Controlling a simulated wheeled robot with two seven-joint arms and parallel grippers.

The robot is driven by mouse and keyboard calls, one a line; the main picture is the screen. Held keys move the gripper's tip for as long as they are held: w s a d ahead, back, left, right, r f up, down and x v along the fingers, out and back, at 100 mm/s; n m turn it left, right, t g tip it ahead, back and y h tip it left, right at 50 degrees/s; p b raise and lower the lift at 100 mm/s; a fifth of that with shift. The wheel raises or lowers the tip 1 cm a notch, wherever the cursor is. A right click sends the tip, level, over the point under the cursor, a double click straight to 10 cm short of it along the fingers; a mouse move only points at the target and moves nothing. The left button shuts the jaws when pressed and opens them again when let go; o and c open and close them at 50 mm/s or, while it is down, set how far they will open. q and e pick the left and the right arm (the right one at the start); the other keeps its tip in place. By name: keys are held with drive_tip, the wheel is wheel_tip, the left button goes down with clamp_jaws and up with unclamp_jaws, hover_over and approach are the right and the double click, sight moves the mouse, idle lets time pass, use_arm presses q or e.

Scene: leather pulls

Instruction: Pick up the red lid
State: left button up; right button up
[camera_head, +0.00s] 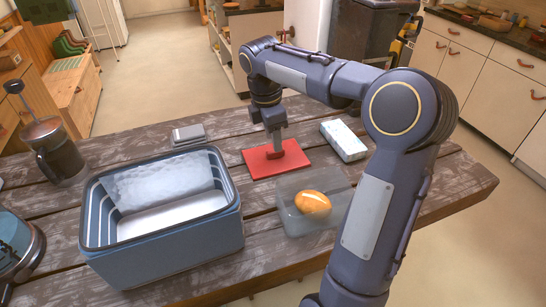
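The red lid (258,168) lies flat on the wooden table, behind a clear container and right of the blue cooler box. A raised red part shows near its middle. My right gripper (276,152) points straight down over the lid, its fingertips at this raised part. The fingers overlap from this side, so whether they are closed on it cannot be told. My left gripper is out of view.
The open blue cooler box (170,252) stands at the left front. A pale patterned box (344,140) lies right of the lid. A French press (56,155) and a small grey item (188,135) are farther left.

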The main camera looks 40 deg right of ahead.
sight(275, 154)
wheel_tip(275, 154, down, 4)
drive_tip(key=shift+s+d+r, duration=0.15)
drive_tip(key=shift+r, duration=0.1)
clamp_jaws()
drive_tip(key=shift+r, duration=0.15)
